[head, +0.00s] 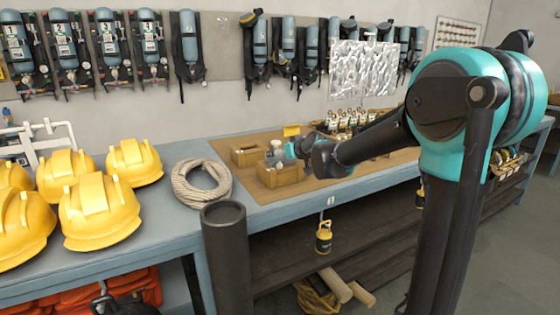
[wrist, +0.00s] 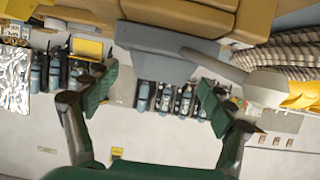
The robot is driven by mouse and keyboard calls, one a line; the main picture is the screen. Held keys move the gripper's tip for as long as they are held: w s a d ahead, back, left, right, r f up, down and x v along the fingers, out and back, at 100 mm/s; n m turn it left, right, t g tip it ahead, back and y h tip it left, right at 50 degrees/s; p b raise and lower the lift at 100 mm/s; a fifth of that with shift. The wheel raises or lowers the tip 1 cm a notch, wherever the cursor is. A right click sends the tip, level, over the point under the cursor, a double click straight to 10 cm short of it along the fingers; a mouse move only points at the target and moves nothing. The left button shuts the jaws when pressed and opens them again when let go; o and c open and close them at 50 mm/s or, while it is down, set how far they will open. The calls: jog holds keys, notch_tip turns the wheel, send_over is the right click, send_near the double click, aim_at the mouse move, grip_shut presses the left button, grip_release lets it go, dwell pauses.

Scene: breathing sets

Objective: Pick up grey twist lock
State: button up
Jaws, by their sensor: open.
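A small grey piece with a pale top (head: 275,152), which looks like the grey twist lock, stands at the tan wooden box (head: 279,176) on the bench. In the wrist view, which is upside down, a grey stem with a pale rounded end (wrist: 266,87) shows at the right, beyond the right finger; I cannot tell for sure that it is the same piece. My gripper (wrist: 157,98) is open, with nothing between its green fingers. In the head view it is beside the box, its fingers partly hidden.
A coiled rope (head: 201,186) and several yellow helmets (head: 98,210) lie on the bench to the left. A second wooden box (head: 247,155) stands behind the first. A yellow padlock-like tag (head: 323,238) hangs below the bench edge. Breathing sets (head: 190,48) hang on the wall.

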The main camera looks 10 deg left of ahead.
jog(key=shift+x, duration=0.95)
jog(key=shift+c, duration=0.6)
jog(key=c, duration=1.7)
